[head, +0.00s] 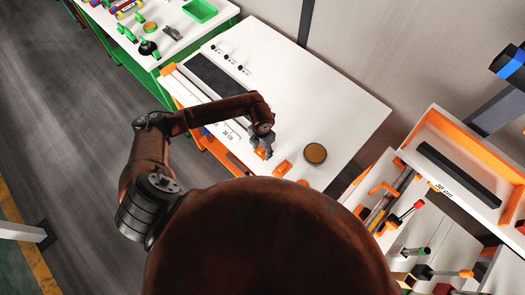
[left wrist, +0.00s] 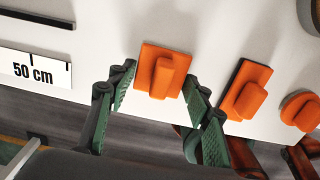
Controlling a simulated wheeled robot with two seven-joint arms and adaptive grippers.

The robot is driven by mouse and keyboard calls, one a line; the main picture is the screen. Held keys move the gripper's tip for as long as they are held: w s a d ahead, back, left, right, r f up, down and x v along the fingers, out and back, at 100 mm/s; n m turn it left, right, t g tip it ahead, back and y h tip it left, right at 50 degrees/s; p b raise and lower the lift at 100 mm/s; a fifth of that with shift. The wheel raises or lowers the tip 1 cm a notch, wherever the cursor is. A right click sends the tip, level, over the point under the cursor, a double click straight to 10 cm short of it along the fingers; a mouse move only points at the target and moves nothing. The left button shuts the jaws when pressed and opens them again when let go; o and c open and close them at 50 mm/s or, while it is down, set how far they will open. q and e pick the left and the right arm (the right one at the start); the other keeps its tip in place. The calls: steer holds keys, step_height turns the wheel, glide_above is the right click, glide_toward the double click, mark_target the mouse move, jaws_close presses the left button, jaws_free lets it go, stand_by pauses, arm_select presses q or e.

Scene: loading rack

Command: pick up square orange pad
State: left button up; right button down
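The square orange pad (left wrist: 146,76), with a raised block handle, lies on the white table top in the left wrist view. In the head view it shows only partly, at my left gripper (head: 265,150). In the left wrist view my left gripper (left wrist: 160,88) is open, its two green-padded fingers on either side of the pad's near part. I cannot tell whether the fingers touch it. A second orange pad (left wrist: 245,92), longer and narrower, lies just right of the right finger. A round orange pad (left wrist: 300,110) is further right. My right gripper is not in view.
A "50 cm" ruler piece (left wrist: 36,70) lies left of the pad. A round brown-topped container (head: 315,153) stands right of the gripper on the white table (head: 345,105). A shelf with an orange rim (head: 465,150) is at the right. The table's upper middle is clear.

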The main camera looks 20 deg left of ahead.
arm_select(q)
steer(key=c, duration=0.7)
steer(key=shift+o, duration=0.2)
steer(key=shift+r, duration=0.3)
step_height(320, 180, up, 2)
steer(key=shift+r+b, duration=0.1)
steer(key=shift+b, duration=0.65)
steer(key=s+d+r+b, duration=0.1)
steer(key=s+d+r, duration=0.1)
steer(key=s+r, duration=0.3)
steer(key=s+d+r+b, duration=0.1)
steer(key=s+d+r, duration=0.2)
steer(key=s+r, duration=0.2)
steer(key=shift+s+d+b, duration=0.25)
steer(key=shift+s+b, duration=0.1)
steer(key=shift+s, duration=1.15)
steer(key=shift+r, duration=0.1)
